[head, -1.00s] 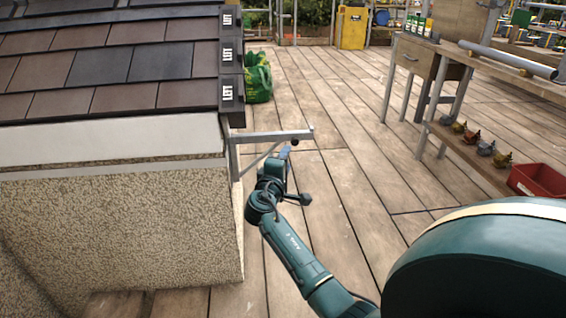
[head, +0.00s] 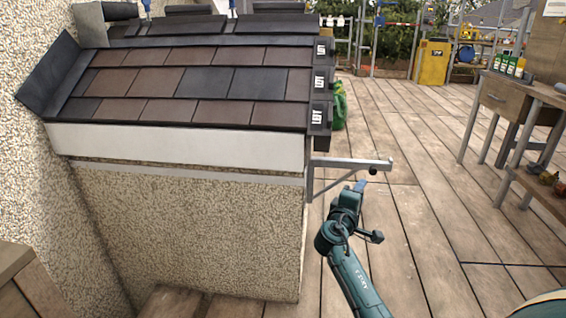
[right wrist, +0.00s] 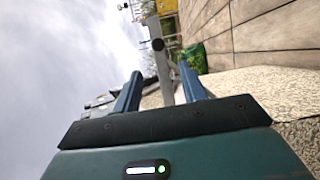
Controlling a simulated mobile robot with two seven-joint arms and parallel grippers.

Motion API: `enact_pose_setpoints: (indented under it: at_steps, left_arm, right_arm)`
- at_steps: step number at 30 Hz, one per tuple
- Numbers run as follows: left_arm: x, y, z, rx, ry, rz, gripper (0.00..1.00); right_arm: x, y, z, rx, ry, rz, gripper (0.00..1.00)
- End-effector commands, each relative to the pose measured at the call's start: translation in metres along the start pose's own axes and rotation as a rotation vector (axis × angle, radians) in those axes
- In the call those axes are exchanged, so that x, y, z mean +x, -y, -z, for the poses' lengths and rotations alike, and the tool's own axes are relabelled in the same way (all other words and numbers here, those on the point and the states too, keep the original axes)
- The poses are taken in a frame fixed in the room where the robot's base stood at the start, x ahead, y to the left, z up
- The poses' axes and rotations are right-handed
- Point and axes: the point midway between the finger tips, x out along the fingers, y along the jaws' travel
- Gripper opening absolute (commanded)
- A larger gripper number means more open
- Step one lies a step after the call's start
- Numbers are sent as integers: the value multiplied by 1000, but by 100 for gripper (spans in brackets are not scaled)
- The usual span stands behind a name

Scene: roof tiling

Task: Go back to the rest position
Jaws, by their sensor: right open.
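My right gripper (head: 361,186) is at the end of the teal arm, just below the grey bracket (head: 345,163) at the roof's right corner. In the right wrist view its two blue fingers (right wrist: 161,85) stand apart, with nothing held between them. The bracket's bar (right wrist: 163,68) shows beyond the gap between the fingers; I cannot tell whether they touch it. My left gripper does not show in either view.
The tiled roof (head: 190,83) sits on a pebbled wall (head: 200,230) left of the arm. A workbench (head: 515,95) stands at right, a yellow cabinet (head: 432,62) at the back and a green bag (head: 339,105) behind the roof. The plank floor (head: 420,150) between is clear.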

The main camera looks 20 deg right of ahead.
Motion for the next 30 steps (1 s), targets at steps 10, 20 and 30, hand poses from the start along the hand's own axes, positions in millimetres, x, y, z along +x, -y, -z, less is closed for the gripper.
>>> enact_pose_setpoints:
  at_steps: [10, 20, 30]
  left_arm:
    - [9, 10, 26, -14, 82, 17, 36]
    - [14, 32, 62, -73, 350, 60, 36]
    - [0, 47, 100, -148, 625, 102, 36]
  right_arm:
    - [-30, -7, 6, 60, -114, 104, 42]
    - [-159, -16, 8, 321, -410, 502, 42]
    - [-325, -85, -18, 692, -545, 989, 42]
